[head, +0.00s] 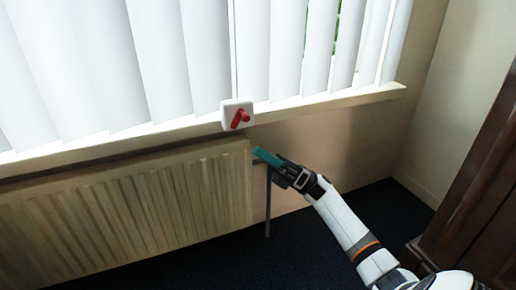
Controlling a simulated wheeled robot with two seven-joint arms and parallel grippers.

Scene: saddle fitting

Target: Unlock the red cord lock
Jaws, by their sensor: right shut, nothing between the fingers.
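The red cord lock (240,118) is a small red lever on a white square plate (229,106) at the window sill's front edge, near the middle of the head view. The lever is tilted, its upper end leaning right. My right gripper (258,151), with teal fingers, is shut and empty. It shows below and slightly right of the lock, apart from it in the picture. My left gripper is not in view.
White vertical blinds (150,60) hang above the sill (330,99). A ribbed radiator (120,215) stands below at the left, with a pipe (268,205) at its right end. A dark wooden cabinet (470,215) is at the right. Dark carpet (330,255) covers the floor.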

